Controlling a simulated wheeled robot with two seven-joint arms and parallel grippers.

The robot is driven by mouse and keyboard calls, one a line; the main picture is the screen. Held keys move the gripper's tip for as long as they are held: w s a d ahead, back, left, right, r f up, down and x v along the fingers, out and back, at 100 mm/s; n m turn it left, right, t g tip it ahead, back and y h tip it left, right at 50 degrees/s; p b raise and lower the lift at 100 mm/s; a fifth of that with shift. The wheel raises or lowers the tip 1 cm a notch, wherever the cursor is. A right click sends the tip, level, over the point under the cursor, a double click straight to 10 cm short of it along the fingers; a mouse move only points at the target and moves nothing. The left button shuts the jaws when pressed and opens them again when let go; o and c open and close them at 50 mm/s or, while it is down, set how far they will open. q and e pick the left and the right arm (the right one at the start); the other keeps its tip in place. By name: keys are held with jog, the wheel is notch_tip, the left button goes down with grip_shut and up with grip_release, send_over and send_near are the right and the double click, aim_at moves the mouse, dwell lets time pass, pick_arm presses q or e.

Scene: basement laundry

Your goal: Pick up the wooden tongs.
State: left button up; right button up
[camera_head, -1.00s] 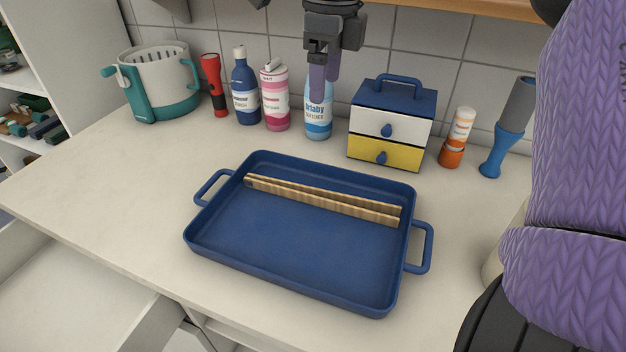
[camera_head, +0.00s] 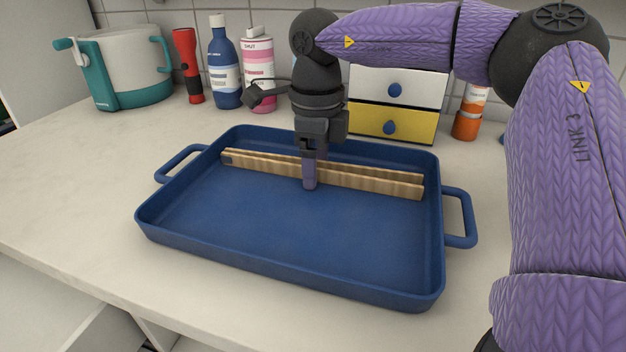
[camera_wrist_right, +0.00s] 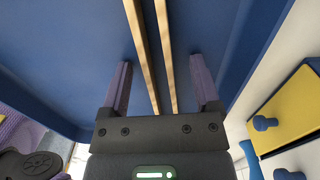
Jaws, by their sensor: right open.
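The wooden tongs (camera_head: 370,180) lie in the blue tray (camera_head: 250,252), two long pale strips running along its back part. In the right wrist view the two strips of the tongs (camera_wrist_right: 141,42) run between the fingers. My right gripper (camera_head: 311,182) points down over the middle of the tongs, and one purple finger covers part of them. In the right wrist view my right gripper (camera_wrist_right: 160,82) is open, with one finger on each side of the tongs and a gap to each strip. My left gripper is not in view.
Behind the tray stand a white and teal pot (camera_head: 128,68), a red flashlight (camera_head: 187,66), a blue bottle (camera_head: 225,70), a pink bottle (camera_head: 257,72), a small drawer box (camera_head: 400,122) and an orange-based container (camera_head: 468,118). The counter (camera_head: 75,185) left of the tray is clear.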

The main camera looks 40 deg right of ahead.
jog(key=shift+r, duration=0.15)
jog(key=shift+c, duration=0.6)
grip_shut()
